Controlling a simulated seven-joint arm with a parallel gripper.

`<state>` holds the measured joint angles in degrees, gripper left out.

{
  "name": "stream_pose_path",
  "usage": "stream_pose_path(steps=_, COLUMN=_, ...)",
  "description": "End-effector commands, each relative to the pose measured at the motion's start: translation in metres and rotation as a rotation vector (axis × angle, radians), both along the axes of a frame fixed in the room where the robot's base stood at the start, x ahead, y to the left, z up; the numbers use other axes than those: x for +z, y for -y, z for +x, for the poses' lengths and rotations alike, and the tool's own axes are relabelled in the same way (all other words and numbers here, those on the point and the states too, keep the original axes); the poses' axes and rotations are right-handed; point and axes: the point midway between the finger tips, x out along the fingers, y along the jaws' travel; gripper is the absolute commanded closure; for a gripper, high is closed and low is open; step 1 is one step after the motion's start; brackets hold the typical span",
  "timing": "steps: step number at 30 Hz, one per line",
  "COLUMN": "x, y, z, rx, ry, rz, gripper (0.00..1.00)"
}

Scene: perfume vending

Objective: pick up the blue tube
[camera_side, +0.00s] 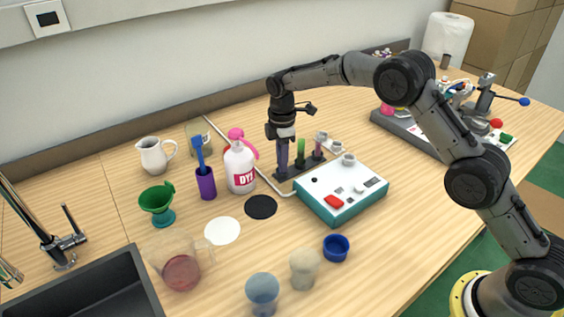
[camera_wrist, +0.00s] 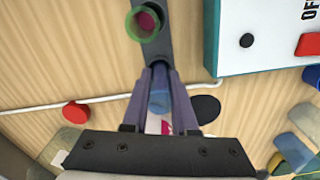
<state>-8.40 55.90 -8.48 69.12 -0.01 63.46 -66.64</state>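The blue tube (camera_wrist: 160,100) shows between the fingers of my gripper (camera_wrist: 160,78) in the wrist view. The fingers lie close along both its sides. I cannot tell whether they press on it. In the side view my gripper (camera_side: 283,158) points straight down at the left end of a dark rack (camera_side: 284,187). There its fingers hide most of the blue tube, and I cannot tell whether the tube is clear of its slot.
A green tube (camera_side: 301,152) and a pinkish tube (camera_side: 319,146) stand close by in the rack. A teal-and-white device (camera_side: 352,202) is just right of it. A pink-topped bottle (camera_side: 240,168) and a purple cup (camera_side: 206,184) stand left. Several cups stand in front.

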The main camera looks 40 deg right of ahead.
Motion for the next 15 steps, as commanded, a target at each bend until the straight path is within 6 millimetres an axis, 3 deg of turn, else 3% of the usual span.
stream_pose_path(steps=1, x=0.0001, y=0.0000, z=0.0000, rx=0.000, ry=0.000, rz=0.000, gripper=0.89)
stream_pose_path(steps=3, x=0.0002, y=0.0000, z=0.0000, rx=0.000, ry=0.000, rz=0.000, gripper=1.00)
stream_pose_path(steps=15, x=0.0013, y=-0.0001, z=0.0001, rx=0.000, ry=0.001, rz=0.000, gripper=1.00)
